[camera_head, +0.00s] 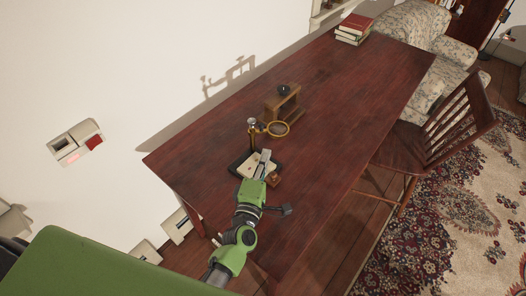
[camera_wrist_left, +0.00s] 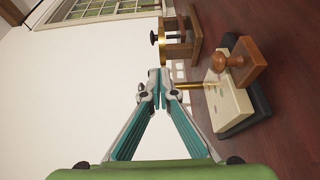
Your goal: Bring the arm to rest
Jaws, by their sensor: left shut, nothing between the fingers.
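My left arm comes in from the bottom of the head view, and its left gripper (camera_head: 264,158) is over the near left part of the dark red table (camera_head: 335,95). In the left wrist view the teal fingers of the gripper (camera_wrist_left: 157,84) meet at their tips, with nothing between them. The fingertips appear close to a cream block on a black base (camera_wrist_left: 262,108); I cannot tell whether they touch. A wooden stamp (camera_wrist_left: 232,61) shows by the block. My right gripper is in neither view.
A magnifier with a brass ring (camera_head: 289,129) and a small wooden stand (camera_head: 270,108) are just beyond the gripper. Books (camera_head: 354,28) lie at the table's far end. A wooden chair (camera_head: 412,145) is at the right side. The table's middle and far right are clear.

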